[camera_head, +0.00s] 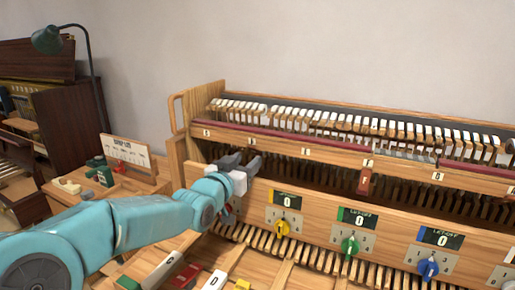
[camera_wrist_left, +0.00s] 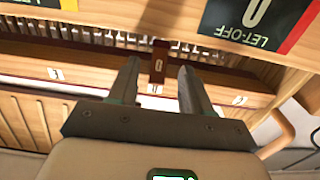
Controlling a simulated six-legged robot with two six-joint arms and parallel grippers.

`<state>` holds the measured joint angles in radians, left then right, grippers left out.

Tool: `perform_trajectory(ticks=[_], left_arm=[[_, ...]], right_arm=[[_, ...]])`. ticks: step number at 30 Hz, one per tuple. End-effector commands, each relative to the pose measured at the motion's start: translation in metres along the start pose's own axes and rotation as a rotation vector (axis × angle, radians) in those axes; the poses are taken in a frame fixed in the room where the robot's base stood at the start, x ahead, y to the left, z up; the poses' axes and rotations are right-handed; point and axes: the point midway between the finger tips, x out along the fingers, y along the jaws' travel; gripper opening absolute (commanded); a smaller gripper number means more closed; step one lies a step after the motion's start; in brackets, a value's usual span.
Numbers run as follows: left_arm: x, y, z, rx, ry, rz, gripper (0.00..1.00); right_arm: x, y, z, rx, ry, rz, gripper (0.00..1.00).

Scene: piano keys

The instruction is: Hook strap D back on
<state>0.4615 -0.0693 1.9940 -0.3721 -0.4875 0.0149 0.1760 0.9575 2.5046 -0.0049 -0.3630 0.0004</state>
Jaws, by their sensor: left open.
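My left gripper (camera_head: 246,163) is open at the left part of the piano action, in front of the rail. In the left wrist view its two fingers (camera_wrist_left: 158,85) point at the rail with a gap between them. A dark red-brown tag (camera_wrist_left: 158,60) with a pale mark shows between the fingertips; its letter is not clear, and I cannot tell whether the fingers touch it. In the head view another red-brown tag (camera_head: 364,183) hangs below the rail, right of the gripper. I cannot tell which tag is strap D. My right gripper is not in view.
The wooden rail (camera_head: 335,155) carries small letter labels under a row of hammers. Below are let-off panels with coloured knobs, such as a yellow one (camera_head: 282,228). A side table (camera_head: 118,185) with a card stands left. A green lamp (camera_head: 48,40) stands behind.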

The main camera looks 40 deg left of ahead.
Motion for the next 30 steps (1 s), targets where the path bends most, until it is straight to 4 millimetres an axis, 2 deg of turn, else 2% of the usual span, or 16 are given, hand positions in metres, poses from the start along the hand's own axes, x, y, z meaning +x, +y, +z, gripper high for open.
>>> perform_trajectory(ticks=[3,9,15,22,24,26,27,30], left_arm=[[0.029,0.000,-0.002,-0.001,-0.002,0.001,0.49],[0.062,0.000,-0.002,0.000,0.000,0.000,0.49],[0.074,0.000,0.000,0.000,0.000,0.000,0.49],[0.075,0.000,0.000,0.000,0.001,-0.001,0.49],[0.075,0.000,0.000,0.000,0.001,-0.001,0.26],[0.075,0.000,0.000,0.000,0.001,-0.001,0.07],[0.075,0.000,0.000,0.000,0.001,-0.001,0.00],[0.074,0.000,0.000,0.000,0.000,-0.001,0.00]], right_arm=[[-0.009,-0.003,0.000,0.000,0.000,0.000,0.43],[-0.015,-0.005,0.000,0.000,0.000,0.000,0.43],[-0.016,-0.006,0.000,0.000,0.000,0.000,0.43],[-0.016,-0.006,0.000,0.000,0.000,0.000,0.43],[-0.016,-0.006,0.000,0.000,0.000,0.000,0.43],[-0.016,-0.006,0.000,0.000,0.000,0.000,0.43],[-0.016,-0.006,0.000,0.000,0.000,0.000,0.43],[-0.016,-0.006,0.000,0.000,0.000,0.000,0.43]])
